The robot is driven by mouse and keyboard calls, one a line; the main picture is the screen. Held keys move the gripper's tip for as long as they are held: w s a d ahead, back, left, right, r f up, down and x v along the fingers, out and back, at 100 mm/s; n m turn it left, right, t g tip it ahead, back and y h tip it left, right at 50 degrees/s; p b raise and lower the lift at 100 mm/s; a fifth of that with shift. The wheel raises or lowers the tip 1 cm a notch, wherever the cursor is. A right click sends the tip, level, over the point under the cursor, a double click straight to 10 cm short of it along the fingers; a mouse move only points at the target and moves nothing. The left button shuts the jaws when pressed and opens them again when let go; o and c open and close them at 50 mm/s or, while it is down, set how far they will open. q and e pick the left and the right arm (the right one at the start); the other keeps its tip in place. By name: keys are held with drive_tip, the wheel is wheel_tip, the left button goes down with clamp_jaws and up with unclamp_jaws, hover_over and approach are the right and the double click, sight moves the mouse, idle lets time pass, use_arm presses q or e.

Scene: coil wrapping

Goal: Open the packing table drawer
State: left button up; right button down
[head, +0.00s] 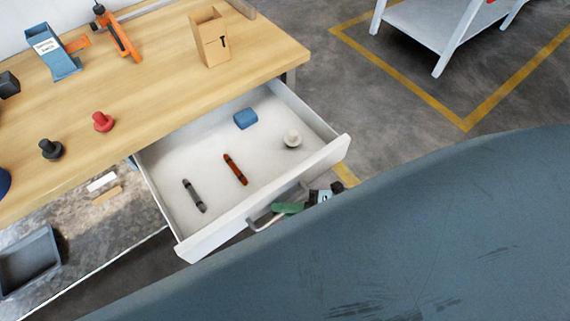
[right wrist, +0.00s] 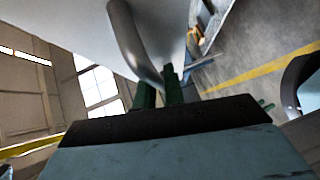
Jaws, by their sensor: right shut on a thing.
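The packing table (head: 150,95) has a light wooden top. Its white drawer (head: 225,160) is pulled well out, and its inside shows. The curved grey drawer handle (head: 256,224) is on the front panel. My right gripper (head: 290,208), with green fingers, is at this handle, partly hidden by the large blue-grey shape in front. In the right wrist view the handle (right wrist: 128,40) runs down to the green fingers of the gripper (right wrist: 160,92), which are shut on it. My left gripper is not in view.
In the drawer lie a grey marker (head: 194,196), an orange-red marker (head: 235,169), a blue block (head: 245,118) and a round white object (head: 292,139). A cardboard holder (head: 211,38) and an orange tool (head: 119,35) stand on the tabletop. A white stand (head: 430,25) is at the back right.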

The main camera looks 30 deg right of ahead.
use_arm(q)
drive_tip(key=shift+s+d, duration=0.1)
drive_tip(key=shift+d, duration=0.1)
use_arm(e)
drive_tip(key=c, duration=1.8)
unclamp_jaws()
drive_tip(key=shift+d, duration=0.1)
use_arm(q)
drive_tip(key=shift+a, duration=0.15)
use_arm(e)
drive_tip(key=shift+o, duration=0.2)
